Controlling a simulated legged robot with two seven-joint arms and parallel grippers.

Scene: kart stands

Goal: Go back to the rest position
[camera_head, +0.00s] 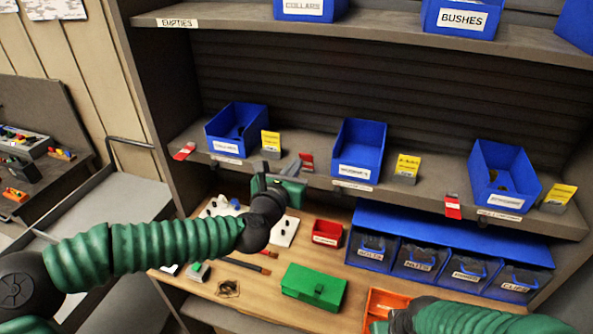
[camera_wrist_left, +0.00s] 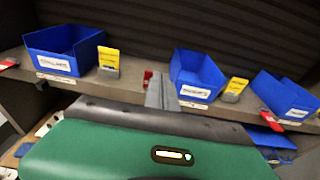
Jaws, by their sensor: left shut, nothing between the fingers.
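My left gripper (camera_head: 287,168) reaches in from the left on a green ribbed arm and hangs in front of the middle shelf. Its fingers are together and empty, between the left blue bin (camera_head: 222,146) and the middle blue bin (camera_head: 362,146). In the left wrist view the shut grey fingers (camera_wrist_left: 161,92) point at the shelf edge, just left of the middle blue bin (camera_wrist_left: 196,74). My right arm shows only as green ribbing at the bottom right of the head view. Its fingers cannot be made out.
The middle shelf (camera_head: 430,172) also holds a right blue bin (camera_head: 503,178), yellow cards and red tags. Below, the wooden worktop (camera_head: 250,300) carries a green box (camera_head: 314,287), a small red bin (camera_head: 327,232) and a blue rack of labelled bins (camera_head: 400,222). A grey cart (camera_head: 110,205) stands left.

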